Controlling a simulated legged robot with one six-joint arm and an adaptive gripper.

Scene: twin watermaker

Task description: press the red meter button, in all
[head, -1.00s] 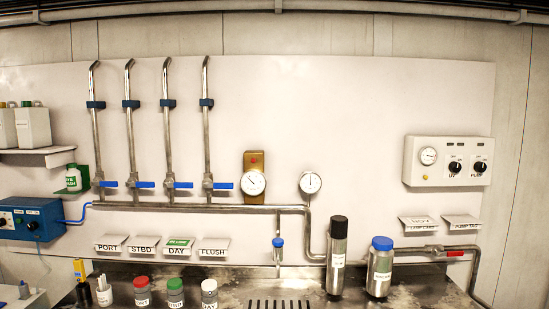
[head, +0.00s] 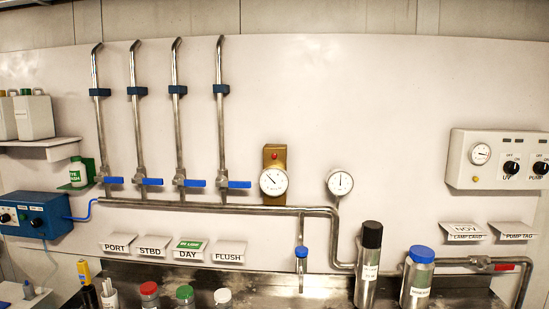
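A brass plate (head: 268,158) is mounted on the white wall panel, with a round white gauge (head: 273,182) on its lower part. A small red spot (head: 274,155) shows on the plate above the gauge; it looks like a button but is too small to be sure. A blue box (head: 36,215) with dark knobs is at the far left, with a blue cable. A yellow and dark handheld item (head: 86,285) stands upright below it, partly cut off; I cannot tell whether it is a meter. My gripper is not in view.
Several pipes with blue-handled valves (head: 152,181) rise left of the gauge. A second gauge (head: 340,183) is to its right. Steel bottles (head: 418,280) and capped jars (head: 185,298) stand on the metal bench (head: 270,283). A control box (head: 497,160) is at right.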

